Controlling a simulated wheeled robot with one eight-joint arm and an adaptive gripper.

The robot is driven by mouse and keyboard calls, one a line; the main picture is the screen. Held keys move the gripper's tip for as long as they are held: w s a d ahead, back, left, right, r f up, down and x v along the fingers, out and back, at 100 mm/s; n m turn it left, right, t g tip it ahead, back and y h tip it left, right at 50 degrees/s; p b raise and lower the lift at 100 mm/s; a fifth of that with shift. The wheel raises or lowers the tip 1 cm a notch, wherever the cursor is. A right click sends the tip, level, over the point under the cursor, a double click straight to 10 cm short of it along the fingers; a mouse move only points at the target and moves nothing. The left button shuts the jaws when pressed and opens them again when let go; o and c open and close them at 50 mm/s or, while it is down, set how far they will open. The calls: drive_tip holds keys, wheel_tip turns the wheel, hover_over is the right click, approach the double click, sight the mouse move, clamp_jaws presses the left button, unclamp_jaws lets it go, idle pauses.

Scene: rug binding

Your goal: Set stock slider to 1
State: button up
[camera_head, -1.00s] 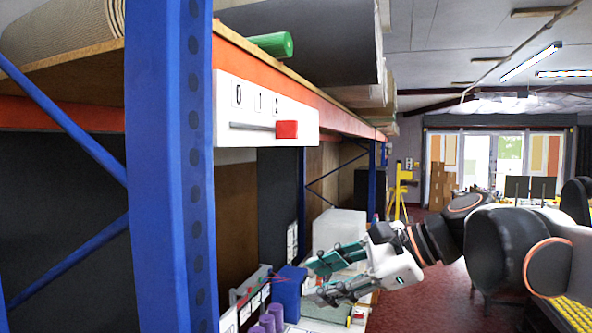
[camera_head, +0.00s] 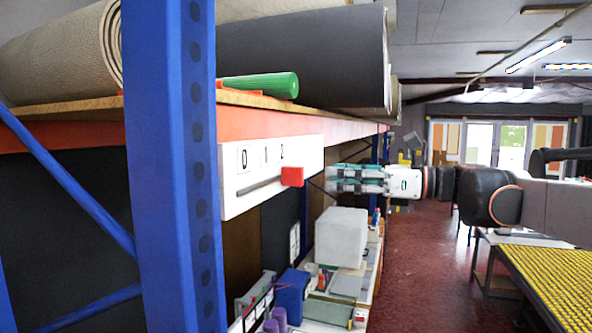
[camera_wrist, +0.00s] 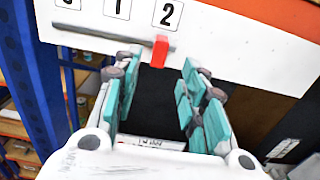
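The stock slider is a white board (camera_head: 232,202) on the orange shelf beam, marked 0, 1, 2 from left to right over a dark slot. Its red knob (camera_head: 292,177) is at the right end of the slot, by the 2. My gripper (camera_head: 332,178) is level with the knob, to its right in the head view, pointing toward the rack. In the wrist view my gripper (camera_wrist: 158,66) is open, and the red knob (camera_wrist: 160,51) appears between and just beyond the fingertips. No contact shows. The 0 is partly cut off by the wrist view's top edge.
A blue rack post (camera_head: 172,170) stands left of the board. A green roll (camera_head: 262,85) and a dark rug roll (camera_head: 300,55) lie on the shelf above. Below, a white box (camera_head: 340,238) and purple spools (camera_head: 275,322) stand on a bench.

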sight(303, 175)
drive_tip(key=p+x, duration=0.2)
drive_tip(key=x, duration=0.8)
drive_tip(key=shift+w+a+f, duration=0.1)
drive_tip(key=shift+a, duration=0.05)
clamp_jaws()
